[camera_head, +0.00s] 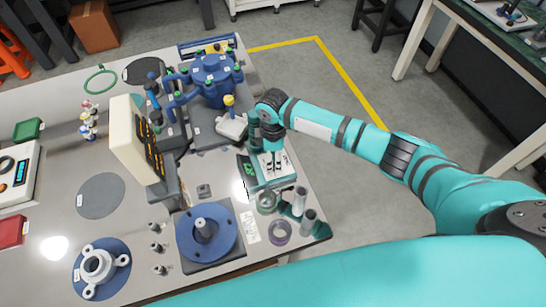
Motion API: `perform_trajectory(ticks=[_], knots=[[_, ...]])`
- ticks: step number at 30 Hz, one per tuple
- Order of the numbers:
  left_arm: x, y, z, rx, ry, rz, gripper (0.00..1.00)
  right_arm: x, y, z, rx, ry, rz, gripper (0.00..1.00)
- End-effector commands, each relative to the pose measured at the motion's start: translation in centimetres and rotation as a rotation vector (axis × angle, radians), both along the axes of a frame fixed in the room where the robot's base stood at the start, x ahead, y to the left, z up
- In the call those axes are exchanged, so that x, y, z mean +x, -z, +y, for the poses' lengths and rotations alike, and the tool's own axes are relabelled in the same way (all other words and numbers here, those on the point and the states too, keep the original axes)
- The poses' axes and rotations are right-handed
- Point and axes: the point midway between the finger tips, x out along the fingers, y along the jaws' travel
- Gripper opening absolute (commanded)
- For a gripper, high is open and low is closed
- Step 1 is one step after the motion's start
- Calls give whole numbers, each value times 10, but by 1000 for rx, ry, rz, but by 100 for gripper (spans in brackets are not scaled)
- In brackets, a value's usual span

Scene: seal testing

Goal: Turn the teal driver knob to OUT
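My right gripper (273,168) points down over a small teal device (286,181) with a dark face and green markings (249,169), near the right edge of the table. The device seems to be the driver. Its knob is not clearly visible; the gripper covers part of the device. The fingertips are too small to tell whether they grip or touch anything. No OUT mark can be read. My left gripper is not in view.
Left of the device are a cream panel (131,138) and a blue vessel with green caps (213,75). In front are grey cylinders (299,200), a purple ring (280,232) and a blue flange (207,231). Bare tabletop (215,165) lies left of the device.

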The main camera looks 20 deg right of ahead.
Motion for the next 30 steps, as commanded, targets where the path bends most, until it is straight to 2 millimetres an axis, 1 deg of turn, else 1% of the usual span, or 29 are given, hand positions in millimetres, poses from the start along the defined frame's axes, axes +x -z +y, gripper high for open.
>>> perform_trajectory(ticks=[1, 3, 6, 12, 17, 30], knots=[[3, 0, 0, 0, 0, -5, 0, 0, 0, 0, 0, 0, 0, 23], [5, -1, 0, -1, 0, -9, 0, 0, 0, 0, 0, 0, 0, 14], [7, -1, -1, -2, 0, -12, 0, 0, 0, 0, 0, 0, 0, 3], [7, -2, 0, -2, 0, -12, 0, 0, -1, 0, 0, -16, 0, 3], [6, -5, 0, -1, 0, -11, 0, 0, -2, 0, 1, -74, 1, 3], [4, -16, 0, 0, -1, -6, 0, 1, -2, 1, 1, -405, 0, 3]])
